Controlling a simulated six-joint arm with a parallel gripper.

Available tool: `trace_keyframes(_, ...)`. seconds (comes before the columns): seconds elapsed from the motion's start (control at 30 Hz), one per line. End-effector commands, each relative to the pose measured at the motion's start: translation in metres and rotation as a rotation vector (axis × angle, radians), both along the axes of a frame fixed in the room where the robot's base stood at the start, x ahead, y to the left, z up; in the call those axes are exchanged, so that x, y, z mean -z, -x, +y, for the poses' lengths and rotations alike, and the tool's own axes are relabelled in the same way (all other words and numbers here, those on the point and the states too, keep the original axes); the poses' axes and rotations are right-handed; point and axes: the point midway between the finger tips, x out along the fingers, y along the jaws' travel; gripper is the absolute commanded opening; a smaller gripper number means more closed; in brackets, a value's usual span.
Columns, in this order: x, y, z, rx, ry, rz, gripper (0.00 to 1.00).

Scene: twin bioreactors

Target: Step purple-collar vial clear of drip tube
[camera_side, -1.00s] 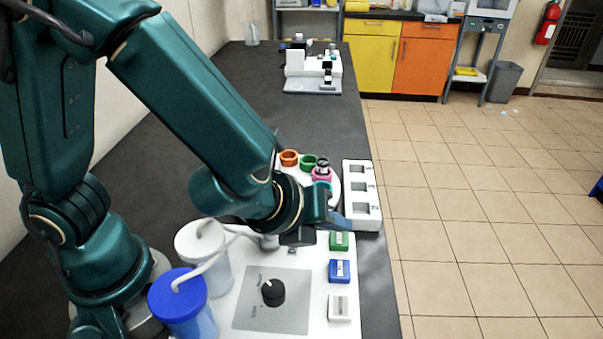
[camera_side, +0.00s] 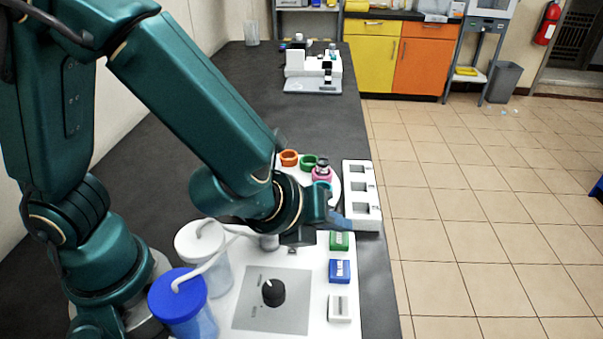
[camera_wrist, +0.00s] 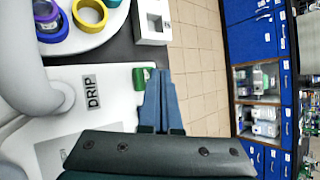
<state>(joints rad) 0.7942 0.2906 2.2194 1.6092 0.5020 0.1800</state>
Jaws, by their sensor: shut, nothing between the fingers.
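The purple collar (camera_wrist: 52,32) is on the white turntable (camera_wrist: 98,38) in the wrist view's top left, with a vial (camera_wrist: 45,10) partly cut off by the frame inside it. In the side view I cannot make out this collar; my arm covers part of the turntable. A thick white tube (camera_wrist: 22,62) runs down the wrist view's left; I cannot tell where its outlet ends. My gripper (camera_wrist: 162,75) is shut and empty, its blue-grey fingers close beside the green button (camera_wrist: 140,78); contact is unclear. In the side view my gripper (camera_side: 340,222) is near that button (camera_side: 339,240).
Orange (camera_side: 289,157), green (camera_side: 309,161) and pink (camera_side: 322,174) collars sit on the turntable; a dark-capped vial stands in the pink one. A white rack (camera_side: 361,194) is at its right. Blue (camera_side: 340,271) and white (camera_side: 340,308) buttons, a black knob (camera_side: 273,292) and lidded bottles stand nearby.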

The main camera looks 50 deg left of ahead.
Motion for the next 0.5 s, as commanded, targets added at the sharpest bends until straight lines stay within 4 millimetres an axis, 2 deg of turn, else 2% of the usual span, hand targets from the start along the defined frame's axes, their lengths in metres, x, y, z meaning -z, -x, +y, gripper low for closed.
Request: trace_keyframes(0.5,0.007,0.0003,0.0003,0.0,-0.003,0.001,0.0)
